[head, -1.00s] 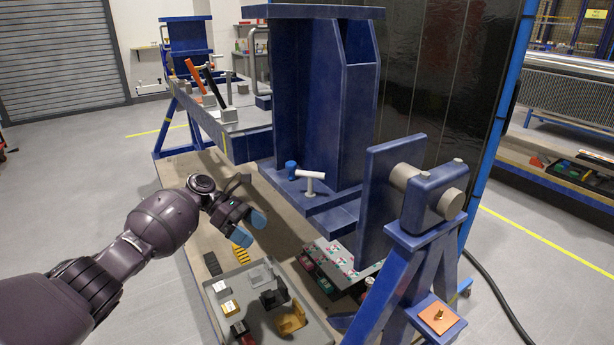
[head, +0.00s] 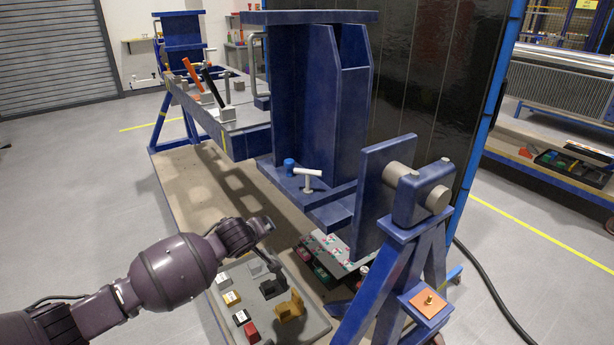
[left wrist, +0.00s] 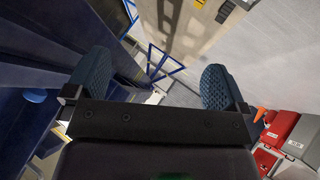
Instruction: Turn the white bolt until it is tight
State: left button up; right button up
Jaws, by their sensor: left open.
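The white bolt (head: 308,174) has a T-shaped cross handle and stands upright on the lower ledge of the blue jig (head: 318,110). A short blue cylindrical piece (head: 290,167) sits just left of it. My left gripper (head: 264,226) is below and left of the bolt in the head view, clear of it and empty. In the left wrist view its two blue-padded fingers (left wrist: 152,88) are spread wide. A pale shape shows behind the gripper body there, but I cannot tell whether it is the bolt. My right gripper is not in view.
A grey tray (head: 318,322) with several small parts lies below my left arm. The jig's end plate (head: 378,200) and support stand (head: 395,275) rise to the right of the bolt. Orange and black clamp levers (head: 192,74) are on the beam at the back left.

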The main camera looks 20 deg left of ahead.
aim_at(307, 179)
pick_arm(q)
jog(key=d+r+m+t+h, duration=0.4)
jog(key=d+r+m+t, duration=0.5)
jog(key=r+m, duration=0.4)
jog(key=shift+n, duration=0.5)
jog(key=w, duration=0.3)
jog(key=w+d+b, duration=0.1)
jog(key=w, duration=0.3)
jog(key=w+d, duration=0.1)
jog(key=w, duration=0.2)
jog(key=shift+w+r+b, duration=0.2)
jog(key=shift+w+b, duration=0.1)
jog(key=shift+w, duration=0.05)
jog(key=shift+w+r, duration=0.1)
jog(key=shift+w, duration=0.3)
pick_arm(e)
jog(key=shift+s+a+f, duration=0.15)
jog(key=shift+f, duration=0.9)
pick_arm(q)
jog(key=shift+c, duration=0.2)
jog(key=c, duration=0.6)
jog(key=shift+o, duration=0.2)
jog(key=shift+g, duration=0.3)
